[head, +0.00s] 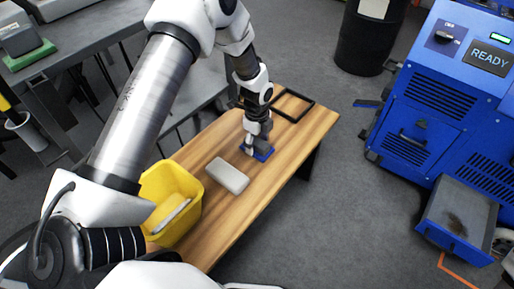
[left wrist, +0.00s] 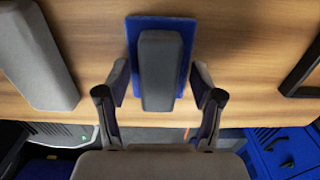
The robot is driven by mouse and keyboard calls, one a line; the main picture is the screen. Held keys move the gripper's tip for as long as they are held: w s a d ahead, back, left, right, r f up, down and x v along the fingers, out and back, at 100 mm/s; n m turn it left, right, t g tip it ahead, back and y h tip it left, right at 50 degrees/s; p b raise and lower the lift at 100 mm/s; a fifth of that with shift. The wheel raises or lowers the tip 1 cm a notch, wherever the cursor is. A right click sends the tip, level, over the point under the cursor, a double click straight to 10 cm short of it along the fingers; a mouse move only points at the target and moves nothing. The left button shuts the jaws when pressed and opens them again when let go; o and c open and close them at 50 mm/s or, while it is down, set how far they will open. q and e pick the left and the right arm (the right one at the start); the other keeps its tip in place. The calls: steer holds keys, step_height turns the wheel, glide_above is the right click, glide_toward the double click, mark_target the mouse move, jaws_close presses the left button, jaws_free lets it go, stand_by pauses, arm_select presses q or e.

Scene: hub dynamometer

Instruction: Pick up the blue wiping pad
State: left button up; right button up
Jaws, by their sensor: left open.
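The blue wiping pad (head: 262,152) lies on the wooden bench, a flat blue base with a grey block on top. In the left wrist view the pad (left wrist: 186,60) shows its grey block running along the middle of the blue base. My left gripper (head: 254,146) is right above the pad in the head view and partly hides it. In the left wrist view my left gripper (left wrist: 160,85) is open, with one finger on each side of the pad's lower end. I cannot tell whether the fingers touch it. My right gripper is not in view.
A light grey block (head: 228,175) lies on the wooden bench (head: 290,150) nearer me. A yellow bin (head: 168,195) holds a pale object at the near end. A black frame (head: 293,106) lies at the far end. A blue machine (head: 430,110) stands at right.

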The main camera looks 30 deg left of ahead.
mark_target(259, 143)
arm_select(q)
steer(key=shift+r, duration=0.1)
steer(key=c, duration=1.3)
steer(key=shift+o, duration=0.2)
steer(key=shift+r, duration=0.15)
steer(key=shift+r, duration=0.35)
steer(key=r+p, duration=0.1)
steer(key=d+r+p, duration=0.1)
steer(key=r, duration=0.1)
steer(key=shift+s, duration=0.2)
steer(key=s+d+r+p, duration=0.1)
steer(key=s+d, duration=0.4)
steer(key=d, duration=0.9)
steer(key=shift+p, duration=0.8)
steer(key=shift+d, duration=0.1)
